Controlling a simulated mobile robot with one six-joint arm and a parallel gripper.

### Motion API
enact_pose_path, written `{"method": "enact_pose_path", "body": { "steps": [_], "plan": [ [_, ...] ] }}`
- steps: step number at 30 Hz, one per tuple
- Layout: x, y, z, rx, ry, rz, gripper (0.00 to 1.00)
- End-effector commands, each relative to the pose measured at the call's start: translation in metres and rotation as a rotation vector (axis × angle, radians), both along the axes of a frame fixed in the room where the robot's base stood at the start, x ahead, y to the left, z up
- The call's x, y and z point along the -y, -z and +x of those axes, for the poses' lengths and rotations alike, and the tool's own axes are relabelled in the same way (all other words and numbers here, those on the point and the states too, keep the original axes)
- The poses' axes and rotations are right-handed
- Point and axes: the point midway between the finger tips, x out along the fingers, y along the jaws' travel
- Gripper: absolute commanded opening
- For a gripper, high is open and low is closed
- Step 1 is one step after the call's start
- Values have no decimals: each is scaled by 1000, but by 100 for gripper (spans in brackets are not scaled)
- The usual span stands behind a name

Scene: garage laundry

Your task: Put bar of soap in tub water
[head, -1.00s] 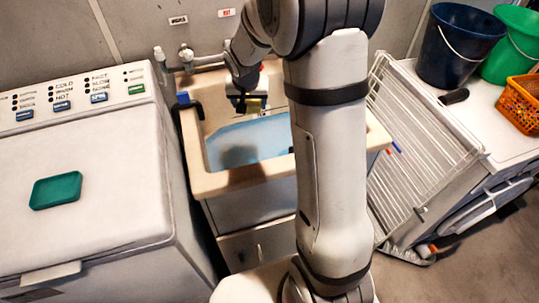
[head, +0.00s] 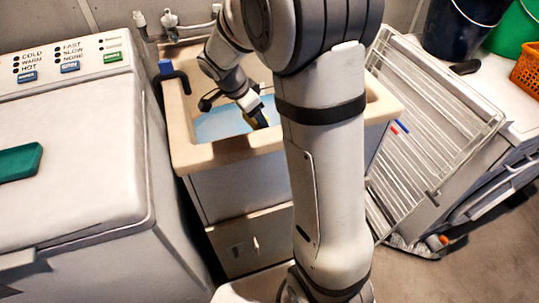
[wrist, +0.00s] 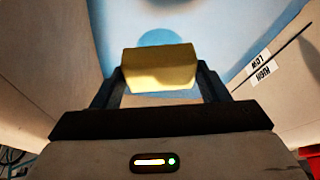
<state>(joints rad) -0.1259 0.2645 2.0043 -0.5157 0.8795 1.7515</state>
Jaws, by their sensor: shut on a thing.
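The yellow bar of soap (wrist: 160,68) is between the two dark fingers of my gripper (wrist: 158,80) in the wrist view, and the gripper is shut on it. Light blue water (wrist: 215,25) shows beyond the soap, with a darker round shadow on it. In the head view the beige tub (head: 225,152) holds the blue water (head: 215,125). My gripper (head: 258,118) is inside the tub opening, pointing down over the water. The soap is a small yellowish patch there. I cannot tell whether it touches the water.
A drying rack (head: 425,120) leans at the right, beside a white machine with buckets (head: 465,25). A faucet (head: 185,30) is behind the tub. A LOW/HIGH label (wrist: 262,68) marks the tub wall.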

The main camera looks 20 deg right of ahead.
Motion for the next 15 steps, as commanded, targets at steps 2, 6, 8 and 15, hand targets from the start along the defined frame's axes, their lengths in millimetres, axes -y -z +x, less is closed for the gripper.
{"method": "enact_pose_path", "body": {
  "steps": [2, 6, 8, 15],
  "plan": [
    [2, 19, -6, 1, 109, -1, 43],
    [5, 24, -14, 2, 237, 0, 43],
    [5, 27, -15, 2, 265, 1, 43],
    [5, 67, -17, -3, 285, 1, 43]
  ]
}}
